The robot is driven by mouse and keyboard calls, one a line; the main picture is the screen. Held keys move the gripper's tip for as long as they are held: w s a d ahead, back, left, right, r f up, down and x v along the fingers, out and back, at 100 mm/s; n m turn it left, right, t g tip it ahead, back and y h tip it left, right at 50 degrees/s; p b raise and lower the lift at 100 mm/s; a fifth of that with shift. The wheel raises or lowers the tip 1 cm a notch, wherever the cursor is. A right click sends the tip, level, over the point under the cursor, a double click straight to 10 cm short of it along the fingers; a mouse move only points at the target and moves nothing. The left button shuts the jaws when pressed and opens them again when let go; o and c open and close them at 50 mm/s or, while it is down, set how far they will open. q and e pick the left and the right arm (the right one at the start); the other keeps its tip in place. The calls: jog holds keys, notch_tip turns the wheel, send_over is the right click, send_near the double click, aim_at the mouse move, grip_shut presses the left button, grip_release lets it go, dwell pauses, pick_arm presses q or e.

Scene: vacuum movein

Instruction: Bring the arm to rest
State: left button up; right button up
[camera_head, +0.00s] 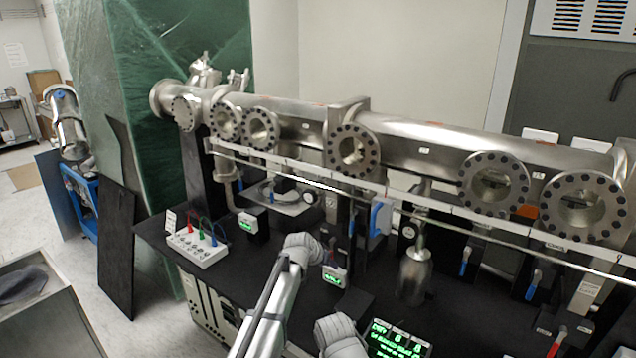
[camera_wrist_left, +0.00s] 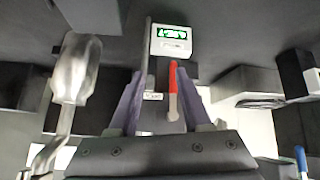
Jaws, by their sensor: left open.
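My left gripper (camera_wrist_left: 158,78) is open in the left wrist view, with its two dark purple fingers apart. A red-handled valve lever (camera_wrist_left: 173,80) shows in the gap near the right finger; I cannot tell how far beyond the fingers it is. In the head view a grey arm link of mine (camera_head: 268,315) rises from the bottom middle, and another rounded grey part shows to its right. No fingertips can be made out in the head view. My right gripper is not in view.
A steel vacuum tube with round flanges (camera_head: 353,150) spans the black bench. A white switch box (camera_head: 198,245) stands at the bench's left. A small white meter with a green display (camera_wrist_left: 172,40) lies above the fingers. A metal cylinder (camera_wrist_left: 76,70) shows left of them.

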pick_arm(q)
jog(key=s+a+f+g+y, duration=0.2)
jog(key=s+a, duration=0.1)
jog(key=s, duration=1)
jog(key=s+a+f+g+y, duration=0.1)
jog(key=s+a+f+g, duration=0.1)
jog(key=s, duration=1.1)
jog(key=s+a+f+g+y+b, duration=0.1)
jog(key=s+a+f+g+y, duration=0.1)
jog(key=s, duration=1.1)
jog(key=a+g, duration=0.1)
jog(key=a, duration=0.1)
jog(key=shift+s+a+f+n+y, duration=0.15)
jog(key=shift+s+a+n+y, duration=0.15)
jog(key=shift+a+n, duration=0.1)
